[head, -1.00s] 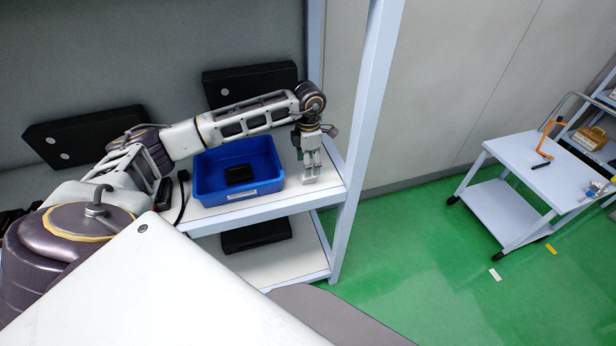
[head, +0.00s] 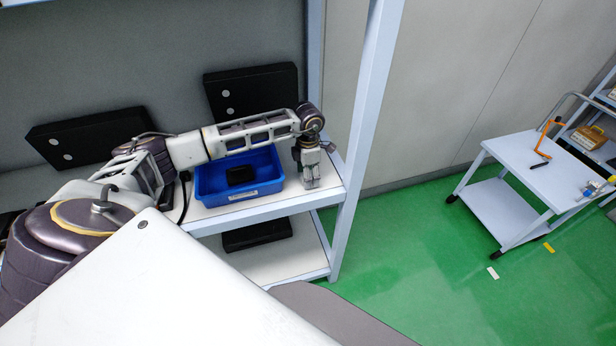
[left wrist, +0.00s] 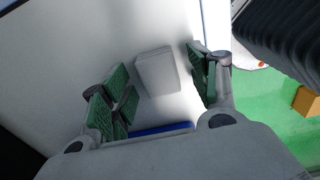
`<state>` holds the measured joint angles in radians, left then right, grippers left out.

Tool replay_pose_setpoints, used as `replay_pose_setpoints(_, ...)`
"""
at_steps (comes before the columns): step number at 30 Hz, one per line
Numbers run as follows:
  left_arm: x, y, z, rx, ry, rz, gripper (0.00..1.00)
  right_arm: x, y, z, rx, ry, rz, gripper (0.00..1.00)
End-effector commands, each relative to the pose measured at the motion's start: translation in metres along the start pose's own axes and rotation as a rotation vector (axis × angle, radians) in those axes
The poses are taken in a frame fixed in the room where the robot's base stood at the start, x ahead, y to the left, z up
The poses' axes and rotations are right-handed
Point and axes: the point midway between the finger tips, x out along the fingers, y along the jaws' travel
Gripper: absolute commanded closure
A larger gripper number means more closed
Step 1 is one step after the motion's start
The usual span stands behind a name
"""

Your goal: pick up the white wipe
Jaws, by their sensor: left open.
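The white wipe (left wrist: 158,72) shows in the left wrist view as a small pale block on the white shelf board. It lies between the green-padded fingers of my left gripper (left wrist: 160,84), with a gap on each side. The left gripper is open and holds nothing. In the head view my left gripper (head: 311,184) points down at the right end of the shelf (head: 222,213), right of the blue bin. I cannot make out the wipe in the head view, where the gripper covers that spot. My right gripper is not in view.
A blue bin (head: 205,190) with a black object (head: 240,175) in it stands left of the gripper; its edge also shows in the left wrist view (left wrist: 162,129). A shelf post (head: 364,130) rises close on the right. Black boxes (head: 250,90) lean behind.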

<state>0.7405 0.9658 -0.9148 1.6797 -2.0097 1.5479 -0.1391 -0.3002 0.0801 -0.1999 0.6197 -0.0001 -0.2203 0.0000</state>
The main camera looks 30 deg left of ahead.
Motion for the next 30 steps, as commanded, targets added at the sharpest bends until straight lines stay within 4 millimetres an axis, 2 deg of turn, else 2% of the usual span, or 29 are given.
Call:
replay_pose_setpoints(15,0.0025,0.0001,0.0001,0.0,-0.001,0.0,0.39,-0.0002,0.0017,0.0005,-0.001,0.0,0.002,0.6)
replay_pose_setpoints(24,0.0024,0.0001,0.0001,0.0,-0.001,0.0,0.78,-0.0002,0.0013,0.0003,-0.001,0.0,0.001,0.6)
replay_pose_setpoints(30,0.0023,0.0002,0.0001,0.0,-0.001,0.0,0.79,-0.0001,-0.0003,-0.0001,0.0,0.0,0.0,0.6)
